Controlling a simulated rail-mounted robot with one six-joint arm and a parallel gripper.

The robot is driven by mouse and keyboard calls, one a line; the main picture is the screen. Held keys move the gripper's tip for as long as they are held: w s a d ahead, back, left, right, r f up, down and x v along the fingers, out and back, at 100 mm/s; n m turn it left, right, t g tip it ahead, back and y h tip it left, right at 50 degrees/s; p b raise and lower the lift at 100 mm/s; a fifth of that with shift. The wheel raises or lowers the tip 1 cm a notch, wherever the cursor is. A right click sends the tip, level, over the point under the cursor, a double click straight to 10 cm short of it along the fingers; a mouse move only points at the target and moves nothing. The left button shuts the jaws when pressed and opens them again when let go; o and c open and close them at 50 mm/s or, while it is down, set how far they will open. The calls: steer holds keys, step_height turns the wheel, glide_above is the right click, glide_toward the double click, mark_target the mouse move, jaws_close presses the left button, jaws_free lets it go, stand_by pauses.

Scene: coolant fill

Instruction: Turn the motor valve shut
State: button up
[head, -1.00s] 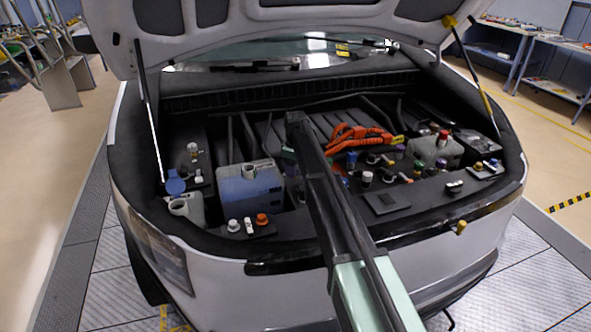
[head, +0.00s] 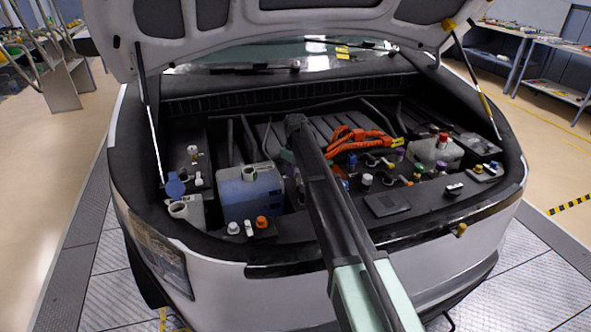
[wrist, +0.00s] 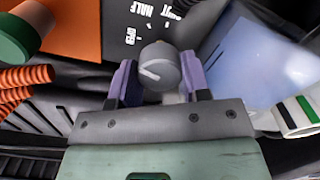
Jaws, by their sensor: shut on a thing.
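In the wrist view my gripper (wrist: 160,82) is shut on a round grey knob, the motor valve (wrist: 160,66), with one purple-padded finger on each side. A short white line on the knob's face slants to the upper left. Beyond it is a black panel (wrist: 118,50) with white lettering, seen upside down; "HALF" is legible, and another word beside it is partly cut off. In the head view my arm reaches into the engine bay and hides the knob and fingertips.
A blue tank (head: 248,190) stands just left of my arm. Orange cables (head: 358,140) lie to the right, with several small caps beyond. The raised hood (head: 270,18) hangs above. In the wrist view an orange block (wrist: 80,25) and ribbed orange hoses (wrist: 25,78) are close on the left.

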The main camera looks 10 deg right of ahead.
steer(key=m, duration=1.1)
steer(key=shift+m, duration=1.8)
steer(key=o, duration=0.9)
steer(key=shift+o, duration=0.2)
